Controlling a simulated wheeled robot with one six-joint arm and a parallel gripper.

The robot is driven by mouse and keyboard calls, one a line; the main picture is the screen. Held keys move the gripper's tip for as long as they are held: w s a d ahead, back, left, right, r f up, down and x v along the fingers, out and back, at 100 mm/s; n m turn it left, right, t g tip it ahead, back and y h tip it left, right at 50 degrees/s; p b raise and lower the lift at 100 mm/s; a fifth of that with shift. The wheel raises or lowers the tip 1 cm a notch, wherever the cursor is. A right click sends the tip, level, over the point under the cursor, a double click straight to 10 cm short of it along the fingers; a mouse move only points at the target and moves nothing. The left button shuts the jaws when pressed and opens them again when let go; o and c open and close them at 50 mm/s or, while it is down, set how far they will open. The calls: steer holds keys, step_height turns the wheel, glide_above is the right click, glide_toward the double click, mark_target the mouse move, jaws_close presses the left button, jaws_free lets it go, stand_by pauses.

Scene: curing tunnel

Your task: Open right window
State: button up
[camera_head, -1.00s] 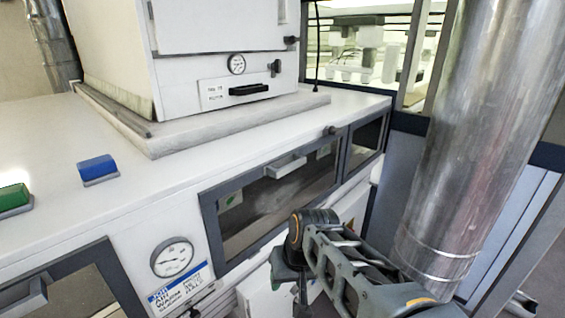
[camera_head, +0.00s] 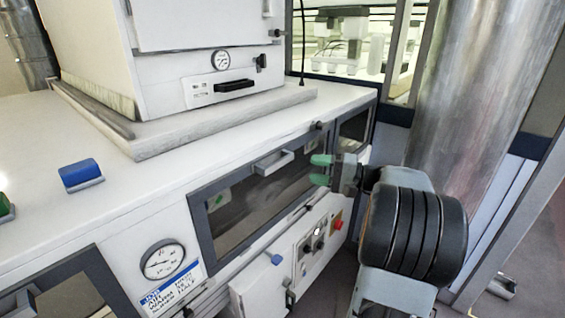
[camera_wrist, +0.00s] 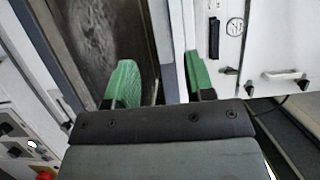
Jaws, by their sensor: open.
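The right window (camera_head: 240,212) is a dark-framed pane in the white tunnel's front and looks closed. Its pale bar handle (camera_head: 273,163) is on the upper frame. My gripper (camera_head: 320,170) has two green fingers, one above the other, at the window's right end, to the right of the handle. In the wrist view, my gripper (camera_wrist: 163,80) is open and empty, with the grey window frame (camera_wrist: 162,45) behind the gap and the dark pane (camera_wrist: 100,40) to the left. The handle is not clearly visible there.
Another dark-framed window (camera_head: 60,285) is at lower left, beside a round gauge (camera_head: 162,260). A control panel (camera_head: 318,240) with a red button (camera_head: 338,225) is below the right window. A metal column (camera_head: 465,110) stands at right. A white cabinet (camera_head: 160,65) stands on top.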

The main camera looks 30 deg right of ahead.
mark_target(281, 164)
steer(key=p+x, duration=0.2)
steer(key=x, duration=0.8)
steer(key=shift+c, duration=0.4)
jaws_close()
steer(key=shift+f, duration=0.1)
